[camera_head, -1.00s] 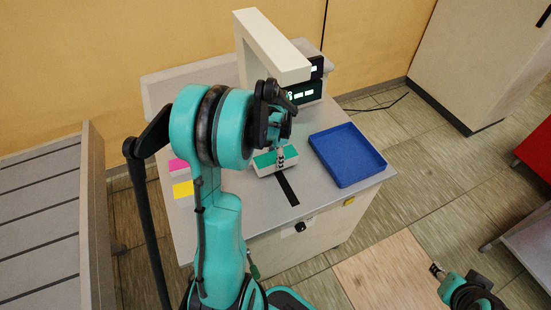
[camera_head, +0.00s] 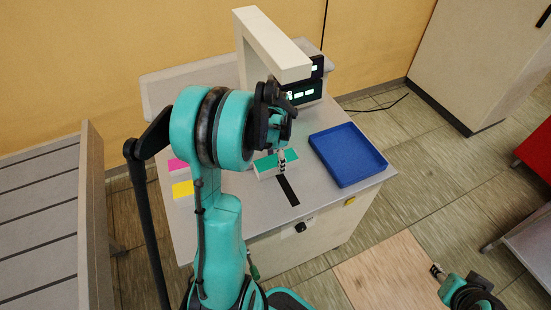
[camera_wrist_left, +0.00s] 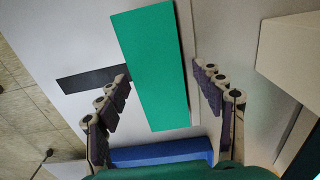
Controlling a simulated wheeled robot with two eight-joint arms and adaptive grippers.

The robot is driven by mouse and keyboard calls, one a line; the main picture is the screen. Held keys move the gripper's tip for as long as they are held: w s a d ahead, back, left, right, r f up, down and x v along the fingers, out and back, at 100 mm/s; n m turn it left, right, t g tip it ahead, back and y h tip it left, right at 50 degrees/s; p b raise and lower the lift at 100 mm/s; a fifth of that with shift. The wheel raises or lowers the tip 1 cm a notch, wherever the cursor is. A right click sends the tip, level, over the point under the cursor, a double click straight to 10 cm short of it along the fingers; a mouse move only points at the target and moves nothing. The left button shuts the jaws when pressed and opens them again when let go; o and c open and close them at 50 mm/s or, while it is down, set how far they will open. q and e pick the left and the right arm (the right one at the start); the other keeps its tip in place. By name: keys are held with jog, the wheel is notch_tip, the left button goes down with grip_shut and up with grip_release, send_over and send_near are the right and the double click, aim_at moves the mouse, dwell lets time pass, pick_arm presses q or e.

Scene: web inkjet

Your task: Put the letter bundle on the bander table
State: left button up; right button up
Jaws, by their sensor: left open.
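The letter bundle (camera_head: 265,167), a white block with a green top, rests on the grey bander table (camera_head: 240,205), beside the black strip and below the arch. In the left wrist view the bundle's green top (camera_wrist_left: 155,65) lies between the spread fingers. My left gripper (camera_head: 281,160) is open, just above the bundle, and part of it hides the bundle in the head view. In the left wrist view the left gripper (camera_wrist_left: 165,105) has clear gaps on both sides of the bundle. My right gripper (camera_head: 437,271) is at the lower right, too small to tell its opening.
A cream arch (camera_head: 270,45) with a black display (camera_head: 305,92) stands at the back of the table. A blue tray (camera_head: 347,155) is at the right. Pink (camera_head: 177,165) and yellow (camera_head: 183,189) topped blocks sit at the left. A slatted surface (camera_head: 40,220) is at far left.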

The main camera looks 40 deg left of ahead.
aim_at(275, 160)
pick_arm(q)
jog(key=shift+r+p, duration=0.45)
notch_tip(275, 160, up, 8)
jog(key=p, duration=0.2)
jog(key=shift+p, duration=0.35)
jog(key=shift+s+f, duration=0.1)
jog(key=shift+f, duration=0.05)
